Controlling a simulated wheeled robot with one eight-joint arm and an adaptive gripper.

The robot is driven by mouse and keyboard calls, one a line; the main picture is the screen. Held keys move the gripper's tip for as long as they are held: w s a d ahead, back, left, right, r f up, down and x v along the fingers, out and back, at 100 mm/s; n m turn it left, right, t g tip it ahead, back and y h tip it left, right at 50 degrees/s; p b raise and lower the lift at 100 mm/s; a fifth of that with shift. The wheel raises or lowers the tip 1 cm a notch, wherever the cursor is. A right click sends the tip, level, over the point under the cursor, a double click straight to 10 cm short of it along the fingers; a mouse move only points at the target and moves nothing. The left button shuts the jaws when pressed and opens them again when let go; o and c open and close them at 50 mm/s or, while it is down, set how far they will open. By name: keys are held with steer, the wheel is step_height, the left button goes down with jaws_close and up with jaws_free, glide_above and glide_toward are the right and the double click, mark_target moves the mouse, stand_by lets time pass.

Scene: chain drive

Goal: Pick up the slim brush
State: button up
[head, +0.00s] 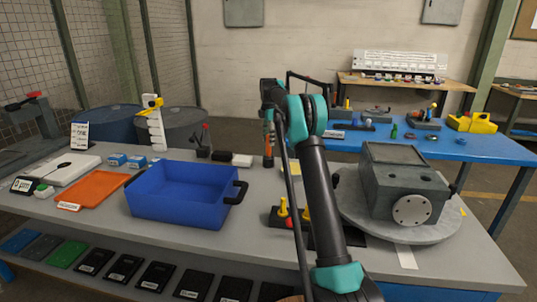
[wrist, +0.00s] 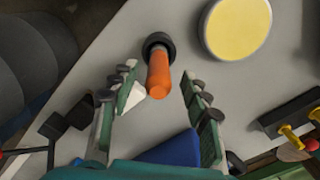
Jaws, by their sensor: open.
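An upright orange handle with a wider dark end, which looks like the slim brush (wrist: 159,75), shows in the wrist view. It also shows in the head view (head: 268,148), beyond the blue bin on the grey table. My gripper (wrist: 158,85) is open above it, with one finger on each side of the orange handle. Clear gaps show between the handle and both fingers, and nothing is held. In the head view my arm hides the gripper's fingers for the most part.
A round tin with a yellow top (wrist: 236,27) stands close to the brush. A blue bin (head: 178,205) is at left, a grey gearbox housing (head: 400,180) on a round plate at right. Yellow-knobbed pieces (head: 283,208) stand near my arm. A small white piece (wrist: 131,96) shows by one finger.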

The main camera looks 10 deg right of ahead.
mark_target(268, 147)
steer(key=shift+w+f, duration=0.1)
steer(key=shift+f, duration=2.5)
jaws_close()
